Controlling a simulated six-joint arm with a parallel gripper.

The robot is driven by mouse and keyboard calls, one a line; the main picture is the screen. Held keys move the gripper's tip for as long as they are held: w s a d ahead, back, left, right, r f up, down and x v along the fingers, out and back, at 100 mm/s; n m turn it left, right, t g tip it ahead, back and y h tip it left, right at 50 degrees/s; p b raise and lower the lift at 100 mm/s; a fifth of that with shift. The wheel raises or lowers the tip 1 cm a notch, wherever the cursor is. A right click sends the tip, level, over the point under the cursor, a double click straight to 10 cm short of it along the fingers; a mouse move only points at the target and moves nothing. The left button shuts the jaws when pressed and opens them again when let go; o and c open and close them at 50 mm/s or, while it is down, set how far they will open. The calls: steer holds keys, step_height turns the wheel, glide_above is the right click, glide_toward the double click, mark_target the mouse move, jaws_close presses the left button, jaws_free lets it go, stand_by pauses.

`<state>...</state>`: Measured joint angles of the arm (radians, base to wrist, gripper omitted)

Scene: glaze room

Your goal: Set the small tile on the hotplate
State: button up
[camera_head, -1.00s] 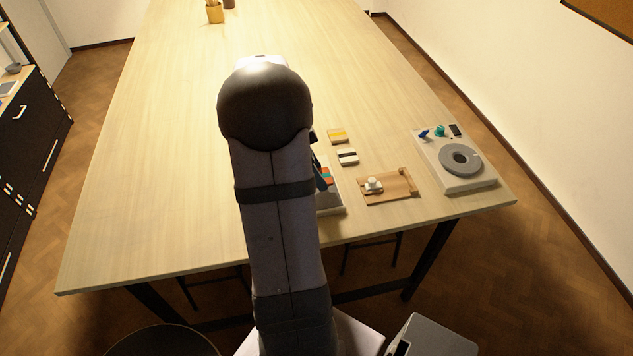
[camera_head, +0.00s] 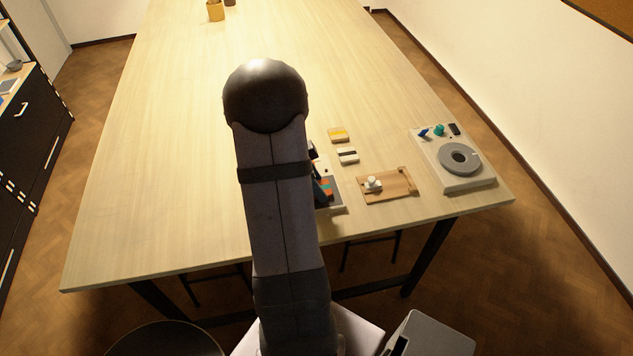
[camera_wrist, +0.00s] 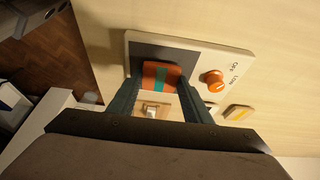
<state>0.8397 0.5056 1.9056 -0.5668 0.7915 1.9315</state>
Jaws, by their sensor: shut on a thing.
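The small tile (camera_wrist: 161,75), orange with a teal stripe across its middle, shows in the wrist view between the fingertips of my gripper (camera_wrist: 160,84), which is shut on it. The hotplate (camera_wrist: 228,58) is a pale box with a dark grey plate (camera_wrist: 150,50), an orange knob (camera_wrist: 212,81) and OFF and LOW marks. The tile is in front of the dark plate in this view. I cannot tell whether it touches the plate or is above it. In the head view my arm hides most of the hotplate (camera_head: 333,209).
Right of the hotplate are a yellow-striped tile (camera_head: 338,134), a dark-striped tile (camera_head: 347,155) and a wooden tray (camera_head: 400,187) with a white knobbed piece (camera_head: 374,184). A pale device with a grey disc (camera_head: 447,166) stands near the right edge. The table's left side is clear.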

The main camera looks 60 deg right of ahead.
steer(key=shift+f, duration=0.15)
steer(key=o, duration=1.1)
steer(key=shift+r, duration=0.25)
steer(key=shift+w+r, duration=0.15)
steer(key=shift+r, duration=0.1)
steer(key=b+v, duration=0.2)
steer(key=v, duration=0.9)
steer(key=shift+a+r, duration=0.15)
